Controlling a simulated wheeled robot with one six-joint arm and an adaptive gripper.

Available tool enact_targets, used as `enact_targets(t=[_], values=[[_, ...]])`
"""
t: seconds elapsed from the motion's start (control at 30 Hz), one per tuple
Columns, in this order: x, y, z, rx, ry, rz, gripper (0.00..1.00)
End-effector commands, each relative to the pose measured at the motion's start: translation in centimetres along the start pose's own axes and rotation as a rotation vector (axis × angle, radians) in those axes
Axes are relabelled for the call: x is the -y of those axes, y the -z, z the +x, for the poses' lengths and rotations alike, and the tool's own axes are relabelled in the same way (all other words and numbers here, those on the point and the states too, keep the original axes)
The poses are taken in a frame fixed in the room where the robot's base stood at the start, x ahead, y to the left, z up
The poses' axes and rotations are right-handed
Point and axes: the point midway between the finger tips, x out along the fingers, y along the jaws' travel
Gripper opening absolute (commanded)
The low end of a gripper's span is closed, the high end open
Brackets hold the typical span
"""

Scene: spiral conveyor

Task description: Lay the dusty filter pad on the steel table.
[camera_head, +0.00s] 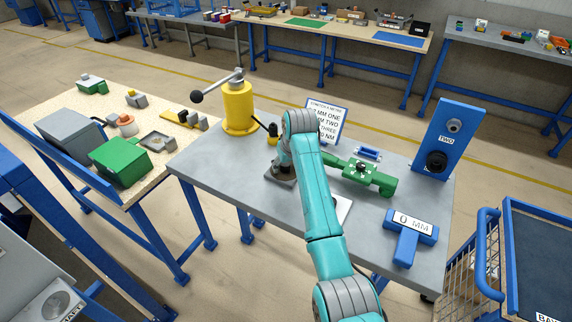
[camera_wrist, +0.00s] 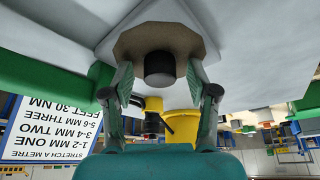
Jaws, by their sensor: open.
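In the wrist view, a tan-brown pad-like piece (camera_wrist: 126,47) with a black round knob (camera_wrist: 160,68) lies against a pale square plate; it may be the dusty filter pad, but I cannot be sure. My gripper (camera_wrist: 158,84) is open, with one finger on each side of the knob. I cannot tell whether the fingers touch it. In the head view, my arm reaches over the steel table (camera_head: 240,185) and hides most of the gripper. A dark grey block (camera_head: 278,173) sits under my wrist. A pale plate (camera_head: 344,210) on the table is partly hidden by my arm.
On the table stand a yellow post with a lever (camera_head: 238,108), a sign (camera_head: 330,118), a green tool (camera_head: 355,174), a blue upright plate (camera_head: 455,125) and a blue T-shaped gauge (camera_head: 407,238). A blue cart (camera_head: 540,250) is at right. The table's left part is clear.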

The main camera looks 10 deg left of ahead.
Motion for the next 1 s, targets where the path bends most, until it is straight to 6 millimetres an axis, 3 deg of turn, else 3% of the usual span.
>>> enact_targets(t=[0.17,0.6,0.8,1.0], values=[[0.0,0.1,-1.8,-0.003,-0.001,0.000,0.59],[0.0,0.1,-10.0,-0.004,-0.001,0.000,0.59],[0.0,0.1,-11.8,-0.001,0.000,0.000,0.59],[0.0,0.0,-12.1,0.000,0.000,0.000,0.59]])
